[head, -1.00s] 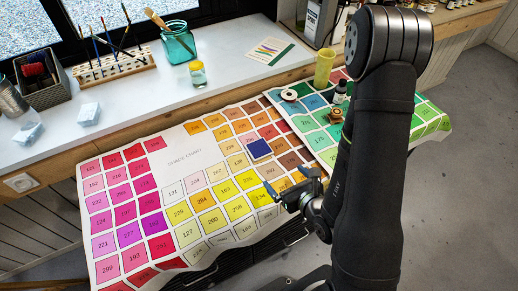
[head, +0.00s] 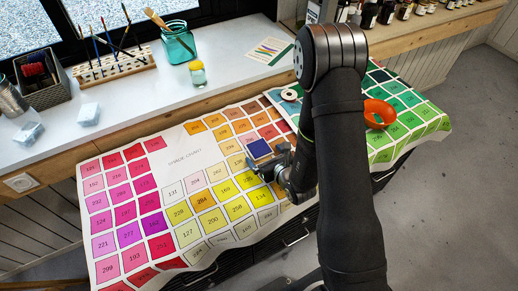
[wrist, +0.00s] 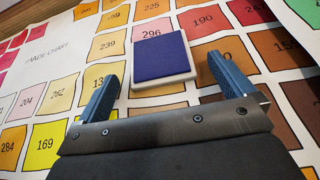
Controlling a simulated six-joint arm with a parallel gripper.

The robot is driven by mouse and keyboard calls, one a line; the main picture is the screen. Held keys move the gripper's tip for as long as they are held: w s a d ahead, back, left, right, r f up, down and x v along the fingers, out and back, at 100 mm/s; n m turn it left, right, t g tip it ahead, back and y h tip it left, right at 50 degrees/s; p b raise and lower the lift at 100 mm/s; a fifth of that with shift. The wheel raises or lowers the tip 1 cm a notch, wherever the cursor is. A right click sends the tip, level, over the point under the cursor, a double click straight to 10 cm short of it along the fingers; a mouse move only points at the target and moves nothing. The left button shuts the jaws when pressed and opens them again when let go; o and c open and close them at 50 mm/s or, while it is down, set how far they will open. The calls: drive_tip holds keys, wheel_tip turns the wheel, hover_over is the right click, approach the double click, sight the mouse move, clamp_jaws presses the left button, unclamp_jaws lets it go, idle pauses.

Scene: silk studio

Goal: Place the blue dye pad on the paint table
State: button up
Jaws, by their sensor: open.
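The blue dye pad (head: 259,149) is a flat dark blue square on a white base. It lies on the colour chart (head: 185,155) that covers the table. In the wrist view the pad (wrist: 161,56) sits just ahead of and between my two blue fingertips. My gripper (head: 262,163) is open and empty, close to the near side of the pad. I cannot tell which surface is the paint table.
My arm hides part of the chart.

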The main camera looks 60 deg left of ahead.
sight(267, 147)
drive_tip(key=shift+a+f, duration=0.1)
drive_tip(key=shift+a, duration=0.2)
drive_tip(key=c, duration=1.2)
drive_tip(key=shift+r, duration=0.55)
drive_tip(key=r, duration=0.3)
drive_tip(key=shift+w+d+r, duration=0.2)
drive_tip(key=shift+w+r, duration=0.05)
drive_tip(key=shift+r, duration=0.05)
drive_tip(key=w+d+r, duration=0.6)
drive_tip(key=w+d, duration=0.1)
drive_tip(key=d, duration=0.1)
drive_tip(key=shift+w+r, duration=0.15)
drive_tip(key=shift+w, duration=0.15)
